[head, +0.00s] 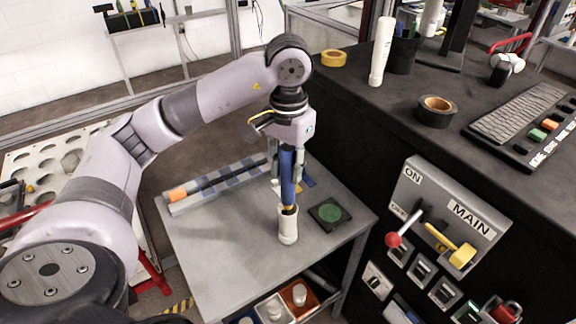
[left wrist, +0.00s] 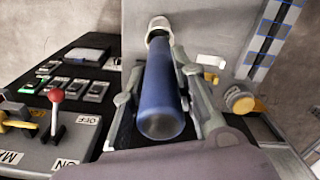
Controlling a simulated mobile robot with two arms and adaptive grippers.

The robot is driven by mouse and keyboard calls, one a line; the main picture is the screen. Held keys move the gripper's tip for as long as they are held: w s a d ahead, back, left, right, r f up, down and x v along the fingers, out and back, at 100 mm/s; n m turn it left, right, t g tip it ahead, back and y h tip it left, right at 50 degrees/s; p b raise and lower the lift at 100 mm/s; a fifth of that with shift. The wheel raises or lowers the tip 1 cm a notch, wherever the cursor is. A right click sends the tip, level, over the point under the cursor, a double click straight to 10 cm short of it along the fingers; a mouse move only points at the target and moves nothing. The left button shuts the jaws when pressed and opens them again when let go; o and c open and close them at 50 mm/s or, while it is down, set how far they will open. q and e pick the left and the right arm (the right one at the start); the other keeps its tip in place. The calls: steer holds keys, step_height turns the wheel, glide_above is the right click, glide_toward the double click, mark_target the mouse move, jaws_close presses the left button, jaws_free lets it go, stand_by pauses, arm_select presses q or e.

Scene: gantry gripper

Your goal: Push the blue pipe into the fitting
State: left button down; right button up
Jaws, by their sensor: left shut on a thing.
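The blue pipe (head: 288,172) stands near upright in the fingers of my left gripper (head: 286,186), which is shut on it. The white fitting (head: 288,226) stands on the grey table below. The pipe's lower end is at the fitting's mouth, where a small yellowish part shows; I cannot tell how deep it sits. In the left wrist view the blue pipe (left wrist: 160,95) runs away between the fingers (left wrist: 160,78) toward the white fitting (left wrist: 160,27), roughly in line with it. My right gripper is not in view.
A dark square pad with a green disc (head: 329,213) lies right of the fitting. A checkered grey-blue bar (head: 215,185) lies behind on the table (head: 215,260). The dark bench with a MAIN switch panel (head: 447,215) rises close on the right. The table's front left is clear.

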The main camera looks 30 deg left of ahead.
mark_target(288, 200)
arm_select(q)
steer(key=shift+f+b, duration=4.85)
steer(key=shift+f, duration=0.35)
steer(key=c, duration=1.2)
jaws_free()
steer(key=shift+r, duration=0.1)
step_height(288, 200, up, 12)
steer(key=shift+c, duration=0.4)
